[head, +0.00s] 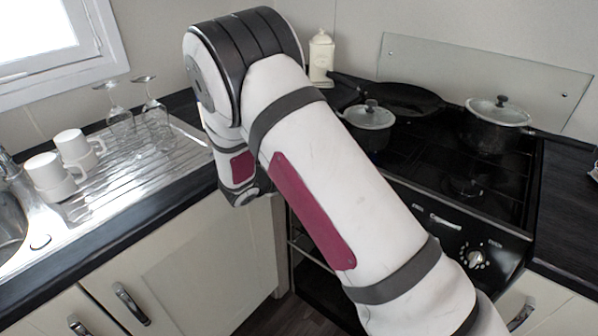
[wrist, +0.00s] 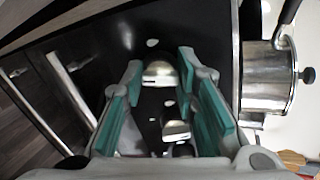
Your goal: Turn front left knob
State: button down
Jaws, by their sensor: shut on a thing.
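In the wrist view a silver knob (wrist: 160,74) on the black stove front sits between the teal-padded fingertips of my gripper (wrist: 160,70). The gripper is shut on this knob, the one at the end of a row. More knobs, such as a silver knob (wrist: 175,130), show between the fingers lower in the picture. In the head view my arm hides my gripper and the left part of the stove's knob panel. Only a right-hand knob (head: 475,258) shows clearly there. The held knob's turn angle cannot be told.
A frying pan (head: 395,97) and a larger pot (head: 496,122) stand behind. Mugs (head: 74,148) and glasses stand on the drainer at left.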

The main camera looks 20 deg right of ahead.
jog(key=c, duration=1.3)
grip_release()
jog(key=v, duration=1.2)
jog(key=s+d+r+m+g+y+p, duration=0.2)
jog(key=s+d+r+m+g, duration=0.1)
jog(key=s+d+r+m, duration=0.6)
jog(key=s+d+r+m+g+y+p, duration=0.1)
jog(key=s+d+r+m+g, duration=0.25)
jog(key=s+r+m, duration=0.6)
jog(key=s+r+m+y+p, duration=0.1)
jog(key=s+r+m+y, duration=0.1)
jog(key=s+m, duration=0.4)
jog(key=s+a+r+m+t+y+p, duration=0.1)
jog(key=s+r+m+y, duration=0.1)
jog(key=s+m, duration=0.4)
jog(key=s+a+r+m+t+y+p, duration=0.1)
jog(key=s+r+m+y, duration=0.2)
jog(key=s+m, duration=0.4)
jog(key=shift+a+m+t+p, duration=0.1)
jog(key=shift+m+t+p, duration=0.1)
jog(key=shift+m, duration=0.6)
jog(key=shift+a+m+t+p, duration=0.1)
jog(key=shift+m+p, duration=0.05)
jog(key=shift+m, duration=0.6)
